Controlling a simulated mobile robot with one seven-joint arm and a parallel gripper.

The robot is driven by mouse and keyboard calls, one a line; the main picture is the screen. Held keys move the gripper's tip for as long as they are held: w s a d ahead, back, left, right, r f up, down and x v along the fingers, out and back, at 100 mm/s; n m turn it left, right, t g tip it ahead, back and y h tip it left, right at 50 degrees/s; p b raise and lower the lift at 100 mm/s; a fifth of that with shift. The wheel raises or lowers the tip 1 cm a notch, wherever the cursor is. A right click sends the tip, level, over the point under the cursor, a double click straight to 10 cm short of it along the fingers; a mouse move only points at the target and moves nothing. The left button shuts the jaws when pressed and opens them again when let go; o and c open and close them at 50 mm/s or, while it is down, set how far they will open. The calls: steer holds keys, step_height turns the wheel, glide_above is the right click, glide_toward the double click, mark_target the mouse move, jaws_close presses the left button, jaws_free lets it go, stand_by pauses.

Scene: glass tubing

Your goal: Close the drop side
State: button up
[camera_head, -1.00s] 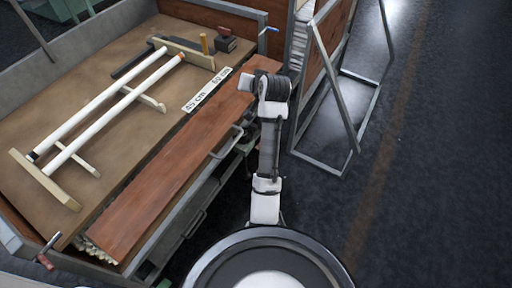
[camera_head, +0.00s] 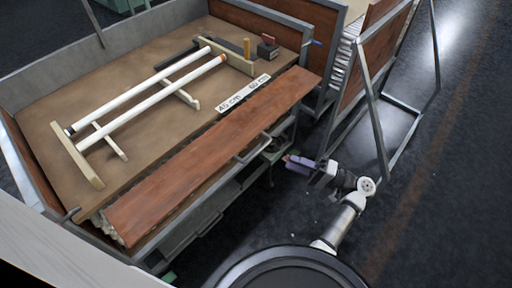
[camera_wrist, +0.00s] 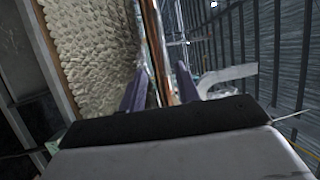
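The drop side (camera_head: 205,160) is a long red-brown board along the near edge of the bench (camera_head: 75,150) in the head view. It lies folded outward, with pale lumpy padding under its near left end. My gripper (camera_head: 289,161) has lilac fingers and is to the right of the board, lower in the picture, pointing left. In the wrist view the two fingers (camera_wrist: 161,88) are spread apart. A thin brown board edge runs up between them, with pale bumpy padding (camera_wrist: 95,40) at its left. I cannot tell whether the fingers touch that edge.
White glass tubes (camera_head: 150,97) rest on wooden supports on the bench. A label strip (camera_head: 243,93) lies behind the board. Grey metal frames (camera_head: 372,120) with upright brown panels stand at the right. Dark floor (camera_head: 450,200) is clear farther right.

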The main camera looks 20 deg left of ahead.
mark_target(259, 149)
steer(key=a+p, duration=0.1)
steer(key=a, duration=0.3)
steer(key=a+r+p, duration=0.1)
steer(key=a, duration=0.3)
steer(key=s+a+r+p, duration=0.1)
steer(key=a, duration=0.2)
steer(key=shift+a+r+p, duration=0.25)
steer(key=shift+a+p, duration=0.1)
steer(key=shift+a, duration=0.85)
steer(key=shift+r, duration=0.1)
jaws_close()
steer(key=shift+w, duration=0.1)
